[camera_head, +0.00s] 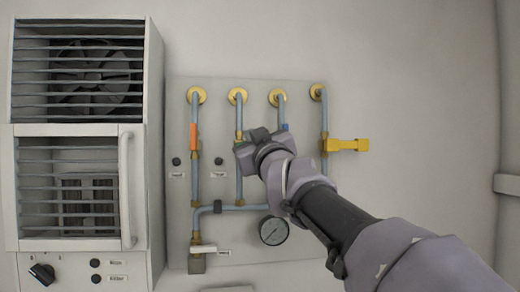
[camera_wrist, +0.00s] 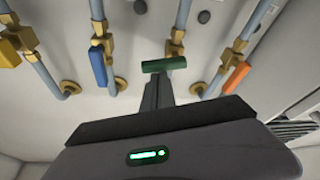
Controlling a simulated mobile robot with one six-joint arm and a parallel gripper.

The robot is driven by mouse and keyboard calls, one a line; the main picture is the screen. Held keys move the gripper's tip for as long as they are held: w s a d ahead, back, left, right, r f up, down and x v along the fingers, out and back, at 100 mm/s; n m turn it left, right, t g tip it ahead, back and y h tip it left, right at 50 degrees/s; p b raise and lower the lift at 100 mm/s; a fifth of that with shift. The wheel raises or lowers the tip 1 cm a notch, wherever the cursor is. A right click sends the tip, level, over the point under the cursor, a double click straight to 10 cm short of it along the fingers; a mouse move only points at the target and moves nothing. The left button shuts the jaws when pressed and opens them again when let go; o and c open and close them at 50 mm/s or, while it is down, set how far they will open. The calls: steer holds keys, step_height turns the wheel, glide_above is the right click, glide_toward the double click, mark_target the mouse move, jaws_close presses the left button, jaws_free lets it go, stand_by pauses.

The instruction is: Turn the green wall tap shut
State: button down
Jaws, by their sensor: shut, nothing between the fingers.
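The green wall tap handle (camera_wrist: 164,64) shows in the wrist view as a short bar lying crosswise to its blue pipe (camera_wrist: 184,14), over a brass valve body. In the head view my gripper and wrist hide most of the tap. My gripper (camera_wrist: 158,82) is shut and empty. Its fingertips are right at the middle of the green handle in the wrist view; I cannot tell whether they touch it. In the head view my gripper (camera_head: 243,147) reaches in from the lower right, in front of the second pipe from the left.
An orange handle (camera_head: 193,136) lies along the left pipe. A blue handle (camera_wrist: 98,68) lies along its pipe, beside the green one. A yellow handle (camera_head: 347,145) sticks out sideways at right. A pressure gauge (camera_head: 273,230) sits below; a louvred cabinet (camera_head: 138,60) stands left.

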steer(key=shift+d+f+b, duration=0.15)
steer(key=shift+f+b, duration=0.2)
steer(key=shift+f, duration=0.05)
stand_by(0.6)
step_height(320, 180, up, 4)
steer(key=p, duration=0.3)
steer(key=a+b+v, duration=0.1)
steer(key=b+v, duration=0.5)
steer(key=v, duration=0.3)
steer(key=shift+s, duration=0.5)
